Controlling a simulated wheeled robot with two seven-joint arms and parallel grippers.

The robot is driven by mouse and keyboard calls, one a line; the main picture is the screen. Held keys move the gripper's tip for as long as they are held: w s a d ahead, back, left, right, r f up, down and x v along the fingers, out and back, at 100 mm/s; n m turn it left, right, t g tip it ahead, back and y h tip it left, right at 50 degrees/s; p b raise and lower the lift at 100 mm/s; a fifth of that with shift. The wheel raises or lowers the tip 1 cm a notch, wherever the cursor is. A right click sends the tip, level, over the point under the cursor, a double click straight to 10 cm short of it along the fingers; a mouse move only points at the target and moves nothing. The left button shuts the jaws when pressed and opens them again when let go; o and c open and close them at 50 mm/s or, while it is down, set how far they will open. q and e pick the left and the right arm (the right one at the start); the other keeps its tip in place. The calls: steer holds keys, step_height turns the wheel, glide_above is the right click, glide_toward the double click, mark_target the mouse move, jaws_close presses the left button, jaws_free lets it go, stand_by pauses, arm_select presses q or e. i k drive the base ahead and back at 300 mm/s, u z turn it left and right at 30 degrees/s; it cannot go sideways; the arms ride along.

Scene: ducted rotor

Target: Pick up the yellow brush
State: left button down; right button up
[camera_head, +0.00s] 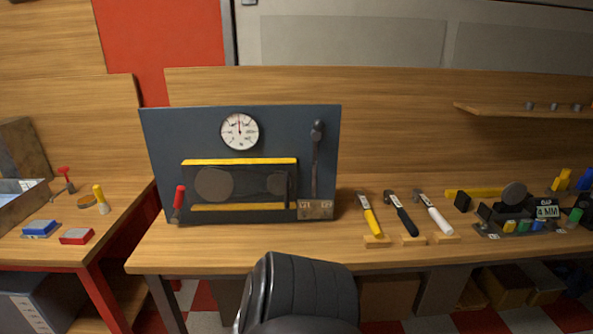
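A small upright item with a yellow handle and a pale lower end, which looks like the yellow brush (99,193), stands on the left wooden table (60,255). It is near that table's right side, beside a round brown disc (86,201). Its bristles are too small to make out. Neither of my grippers shows. A dark rounded part of my own body fills the bottom middle and hides some of the main bench's front edge.
Near the brush are a red-handled tool (65,176), a blue block (40,228) and a red block (76,236). The main bench (230,250) holds a blue panel with a gauge (239,131), and hammers including a yellow-handled one (369,218).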

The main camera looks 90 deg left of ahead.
mark_target(105, 209)
steer(key=u, duration=4.7)
